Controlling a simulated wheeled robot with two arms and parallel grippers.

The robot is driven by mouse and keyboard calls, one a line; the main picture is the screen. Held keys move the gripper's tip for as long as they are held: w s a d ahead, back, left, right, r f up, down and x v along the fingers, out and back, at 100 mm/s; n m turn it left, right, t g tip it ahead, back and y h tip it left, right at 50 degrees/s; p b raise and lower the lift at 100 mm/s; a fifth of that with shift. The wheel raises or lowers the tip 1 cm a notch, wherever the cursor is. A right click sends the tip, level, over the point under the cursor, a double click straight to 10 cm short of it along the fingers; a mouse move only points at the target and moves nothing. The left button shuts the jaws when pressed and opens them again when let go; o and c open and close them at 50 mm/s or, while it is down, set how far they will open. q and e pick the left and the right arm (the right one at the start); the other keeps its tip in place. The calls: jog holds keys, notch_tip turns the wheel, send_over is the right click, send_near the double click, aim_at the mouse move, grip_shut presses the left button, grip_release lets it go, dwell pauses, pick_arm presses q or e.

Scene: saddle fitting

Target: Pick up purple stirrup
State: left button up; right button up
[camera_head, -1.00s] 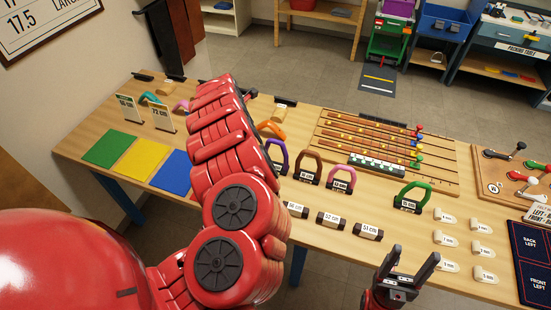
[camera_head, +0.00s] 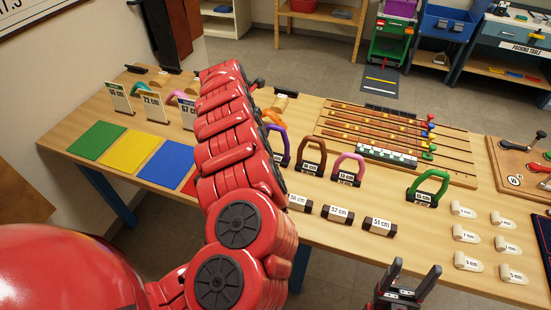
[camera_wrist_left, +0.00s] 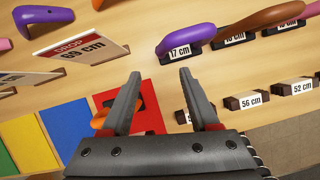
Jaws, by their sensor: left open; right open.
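The purple stirrup (camera_head: 284,146) stands on the wooden table, just right of my left arm, which partly hides it in the head view. In the left wrist view the purple stirrup (camera_wrist_left: 186,38) has a 17 cm label and lies beyond and to the right of the fingertips, apart from them. My left gripper (camera_wrist_left: 160,76) is open, with nothing held between its fingers; in the head view my red arm mostly hides it. My right gripper (camera_head: 416,276) is open and empty at the table's front edge.
Brown (camera_head: 312,152), pink (camera_head: 350,163) and green (camera_head: 433,178) stirrups stand to the right. Labelled dark blocks (camera_head: 337,213) lie in front. A 69 cm card (camera_wrist_left: 82,44) and an orange piece (camera_wrist_left: 100,118) are near my left gripper. Coloured squares (camera_head: 130,152) cover the table's left.

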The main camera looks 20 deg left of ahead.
pick_arm(q)
jog(key=p+x, duration=0.1)
jog(key=x, duration=0.6)
jog(key=shift+f, duration=0.25)
jog(key=shift+w+f, duration=0.3)
jog(key=shift+p+x, duration=0.3)
jog(key=shift+x, duration=0.65)
jog(key=shift+w+d+f, duration=0.25)
jog(key=shift+d+f, duration=0.15)
jog(key=shift+f, duration=0.15)
jog(key=shift+c, duration=0.3)
grip_shut()
